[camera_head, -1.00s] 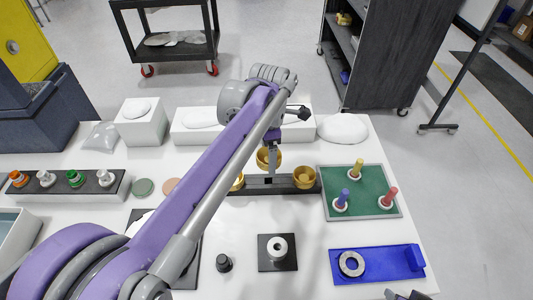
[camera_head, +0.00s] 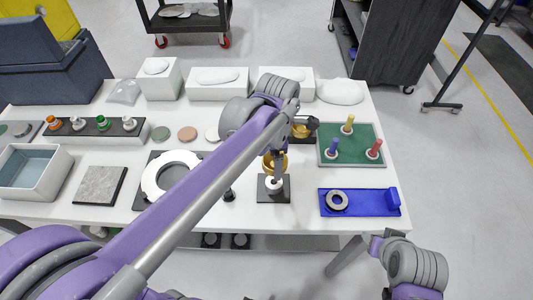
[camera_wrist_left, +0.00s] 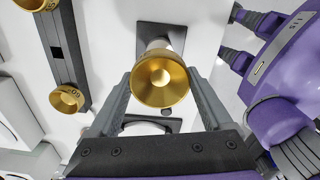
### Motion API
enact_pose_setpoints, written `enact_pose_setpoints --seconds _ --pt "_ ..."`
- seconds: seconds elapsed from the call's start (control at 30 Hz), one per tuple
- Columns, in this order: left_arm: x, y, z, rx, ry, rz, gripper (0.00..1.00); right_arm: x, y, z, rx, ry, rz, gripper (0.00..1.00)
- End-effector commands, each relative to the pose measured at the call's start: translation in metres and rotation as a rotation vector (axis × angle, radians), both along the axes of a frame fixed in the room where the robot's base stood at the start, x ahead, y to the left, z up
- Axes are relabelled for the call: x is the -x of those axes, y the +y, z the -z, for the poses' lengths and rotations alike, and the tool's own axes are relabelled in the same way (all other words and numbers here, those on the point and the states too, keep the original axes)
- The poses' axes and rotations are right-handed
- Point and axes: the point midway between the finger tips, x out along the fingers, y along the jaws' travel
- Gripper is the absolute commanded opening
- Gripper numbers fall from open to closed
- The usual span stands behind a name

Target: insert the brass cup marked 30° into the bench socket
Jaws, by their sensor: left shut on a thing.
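My left gripper (camera_wrist_left: 162,105) is shut on a brass cup (camera_wrist_left: 160,80), which also shows in the head view (camera_head: 268,163). No angle mark is readable on this cup. The bench socket (camera_head: 273,184), a pale round piece on a dark square plate, stands right under the cup. In the left wrist view the cup covers part of the socket (camera_wrist_left: 158,44). I cannot tell whether cup and socket touch. A brass cup marked 60 (camera_wrist_left: 66,98) sits in the dark rack. My right arm is at the lower right; its finger state is unclear.
A green board (camera_head: 335,158) with coloured pegs stands to the right. A blue tray (camera_head: 365,202) with a metal ring lies in front of it. A white ring (camera_head: 150,183) on a dark plate and a grey slab (camera_head: 100,185) lie to the left.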

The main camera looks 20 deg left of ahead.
Motion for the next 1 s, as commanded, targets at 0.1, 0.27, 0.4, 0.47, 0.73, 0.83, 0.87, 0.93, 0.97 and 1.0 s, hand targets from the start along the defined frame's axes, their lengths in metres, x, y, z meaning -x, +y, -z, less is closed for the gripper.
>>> enact_pose_setpoints --seconds 0.1,0.27,0.4,0.47,0.73,0.83,0.87,0.93,0.97,1.0 --pt "0.000 -0.002 0.002 0.000 0.000 0.003 0.25 0.000 0.000 0.001 0.000 0.001 0.000 0.50" --pt "0.001 -0.001 0.010 0.000 0.001 0.003 0.25 0.004 0.000 0.006 0.000 0.007 0.000 0.50" --pt "0.001 -0.001 0.021 -0.001 0.003 0.003 0.25 0.008 0.000 0.014 0.000 0.015 0.000 0.50" --pt "0.001 -0.001 0.026 -0.001 0.003 0.003 0.25 0.009 0.000 0.018 0.000 0.018 0.000 0.50" --pt "0.001 -0.001 0.044 0.000 0.001 0.002 0.25 0.015 0.000 0.031 0.000 0.030 0.000 0.50" --pt "0.000 -0.001 0.046 -0.001 0.000 0.002 0.25 0.016 0.000 0.032 0.000 0.030 0.000 0.50" --pt "0.000 -0.001 0.046 -0.001 0.000 0.002 0.25 0.016 0.000 0.032 0.000 0.030 0.000 0.50" --pt "0.000 -0.001 0.045 0.000 0.000 0.002 0.25 0.016 0.000 0.031 0.000 0.030 0.000 0.50" --pt "0.000 -0.001 0.045 0.000 -0.001 0.002 0.25 0.016 0.000 0.031 0.000 0.030 0.000 0.50" --pt "0.000 -0.001 0.045 0.000 -0.001 0.002 0.25 0.015 0.000 0.031 0.000 0.030 0.000 0.50"
